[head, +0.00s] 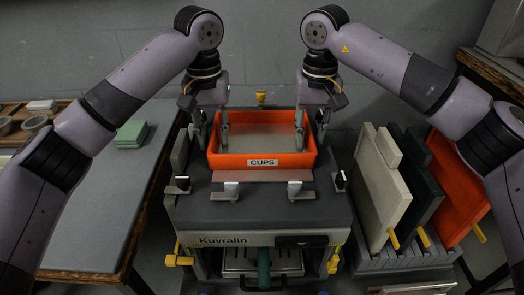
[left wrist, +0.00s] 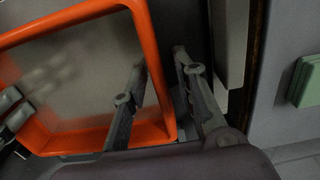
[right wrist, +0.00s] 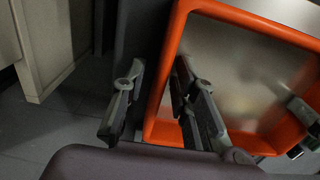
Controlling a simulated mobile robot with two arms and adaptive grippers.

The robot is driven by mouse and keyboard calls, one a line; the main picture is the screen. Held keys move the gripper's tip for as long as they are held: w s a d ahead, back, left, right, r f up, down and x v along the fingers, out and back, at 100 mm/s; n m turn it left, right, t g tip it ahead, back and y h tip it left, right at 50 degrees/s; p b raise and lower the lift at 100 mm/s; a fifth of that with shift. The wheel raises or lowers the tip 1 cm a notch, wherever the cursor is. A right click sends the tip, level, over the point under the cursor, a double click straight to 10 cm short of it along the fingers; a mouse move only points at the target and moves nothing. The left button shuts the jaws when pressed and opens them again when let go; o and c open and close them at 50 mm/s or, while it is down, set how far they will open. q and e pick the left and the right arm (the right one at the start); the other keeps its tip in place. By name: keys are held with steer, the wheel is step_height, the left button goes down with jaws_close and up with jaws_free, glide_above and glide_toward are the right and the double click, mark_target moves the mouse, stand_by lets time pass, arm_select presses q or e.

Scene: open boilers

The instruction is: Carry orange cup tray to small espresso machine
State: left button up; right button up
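The orange cup tray (head: 262,160), labelled "CUPS", sits level on top of the dark espresso machine (head: 260,208) marked "Kuvralin". I cannot tell whether this is the small machine. The tray's grey floor looks empty. My left gripper (head: 210,128) is at the tray's left wall; in the left wrist view its fingers (left wrist: 158,75) stand open, one inside the rim and one outside. My right gripper (head: 311,134) is at the right wall; in the right wrist view its fingers (right wrist: 157,72) also straddle the rim with gaps showing.
Upright boards, pale (head: 377,190), dark and orange (head: 459,190), stand in a rack at the right. A grey wall stands behind the machine.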

steer(key=shift+r, duration=0.1)
arm_select(q)
step_height(320, 180, up, 12)
arm_select(e)
step_height(320, 180, up, 12)
stand_by(0.8)
arm_select(q)
steer(key=shift+f, duration=0.1)
stand_by(0.4)
